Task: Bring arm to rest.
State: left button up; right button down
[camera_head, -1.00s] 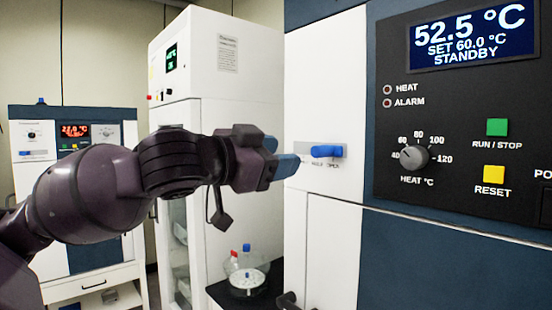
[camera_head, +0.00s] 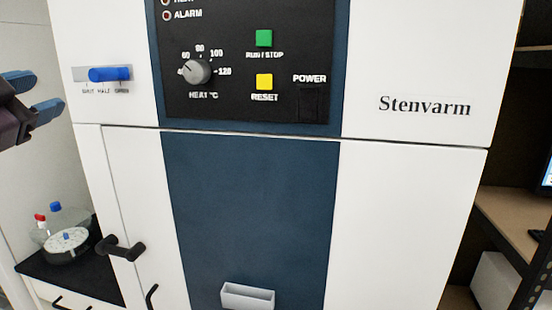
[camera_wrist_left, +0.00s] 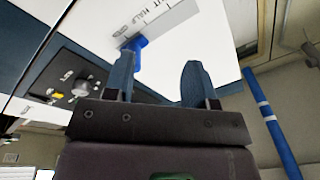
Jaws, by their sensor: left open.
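My left gripper (camera_head: 40,97) is at the left edge of the head view, with its blue fingers apart and nothing between them. It is to the left of the blue slider handle (camera_head: 110,74) on the white freeze dryer front, with a gap between them. In the left wrist view, my left gripper (camera_wrist_left: 158,85) also shows its two fingers spread and empty, and the blue handle (camera_wrist_left: 137,46) lies beyond the left finger. Most of my left arm is outside the head view. My right gripper is in neither view.
The dryer's control panel (camera_head: 245,60) has a grey heat knob (camera_head: 196,72), a green button (camera_head: 264,38) and a yellow button (camera_head: 264,82). A black door handle (camera_head: 120,248) sticks out below. Flasks stand on a dark-topped cart (camera_head: 85,275) at lower left. A shelf (camera_head: 515,215) stands at right.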

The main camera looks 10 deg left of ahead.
pick_arm(q)
jog(key=w+a+f+n+g+y, duration=0.1)
jog(key=a+f, duration=0.3)
jog(key=f, duration=0.4)
jog(key=w+a+f+n+y, duration=0.15)
jog(key=a+f, duration=0.25)
jog(key=f, duration=0.4)
notch_tip(320, 180, down, 20)
jog(key=s+n+g, duration=0.1)
jog(key=s+g, duration=0.1)
jog(key=s+d+f+n+g, duration=0.1)
jog(key=s+d+f+g, duration=0.2)
jog(key=f, duration=0.6)
jog(key=s+d+f+n, duration=0.1)
jog(key=s+d+f, duration=0.4)
jog(key=f, duration=0.4)
jog(key=s+d+f+n+g, duration=0.1)
jog(key=s+d+f, duration=0.2)
jog(key=d, duration=0.4)
jog(key=s+d+f+n+g, duration=0.1)
jog(key=s+d+f+n, duration=0.1)
jog(key=d+f, duration=0.4)
jog(key=shift+s+d+f, duration=0.2)
jog(key=shift+s+d, duration=0.25)
jog(key=shift+s, duration=0.1)
jog(key=shift+n+h, duration=0.25)
